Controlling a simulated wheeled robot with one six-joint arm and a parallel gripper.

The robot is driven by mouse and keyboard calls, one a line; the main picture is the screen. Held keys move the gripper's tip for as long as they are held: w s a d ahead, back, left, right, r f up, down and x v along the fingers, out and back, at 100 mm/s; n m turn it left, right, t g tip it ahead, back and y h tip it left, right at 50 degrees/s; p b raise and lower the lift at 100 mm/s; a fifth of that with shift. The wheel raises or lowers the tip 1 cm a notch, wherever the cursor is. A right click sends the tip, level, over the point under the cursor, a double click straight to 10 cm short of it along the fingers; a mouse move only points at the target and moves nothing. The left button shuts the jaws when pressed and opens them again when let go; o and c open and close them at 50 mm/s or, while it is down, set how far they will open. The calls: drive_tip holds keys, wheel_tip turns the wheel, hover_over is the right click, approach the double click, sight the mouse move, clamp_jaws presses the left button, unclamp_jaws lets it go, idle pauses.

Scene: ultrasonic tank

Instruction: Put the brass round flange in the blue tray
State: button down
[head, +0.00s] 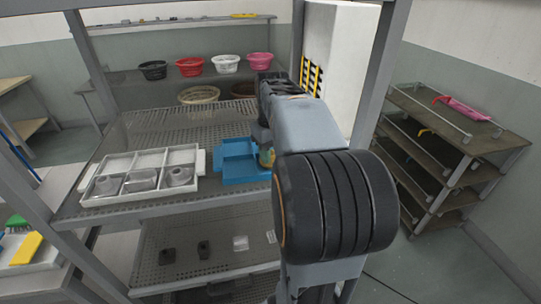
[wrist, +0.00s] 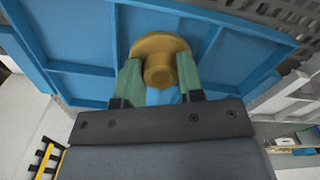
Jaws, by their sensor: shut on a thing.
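The brass round flange (wrist: 160,46) has a wide disc and a narrower round hub. My gripper (wrist: 159,78) is shut on it, with a green finger on each side of the hub. The blue tray (wrist: 85,82) fills the view behind the flange, with low ribs dividing it. I cannot tell whether the flange touches the tray. In the head view the blue tray (head: 237,163) lies on the middle shelf, and my arm covers its right side. A small brassy patch of the flange (head: 267,157) shows there at the tray's right part; my fingers are mostly hidden.
A white divided tray (head: 139,157) with grey metal parts stands left of the blue tray. Rack posts (head: 371,85) rise on both sides. Grey parts (head: 204,250) lie on the lower shelf.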

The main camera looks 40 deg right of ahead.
drive_tip(key=shift+f, duration=0.45)
drive_tip(key=shift+f, duration=0.15)
drive_tip(key=c, duration=1)
unclamp_jaws()
wheel_tip(320, 180, up, 12)
drive_tip(key=shift+r+p, duration=0.15)
drive_tip(key=shift+p, duration=0.2)
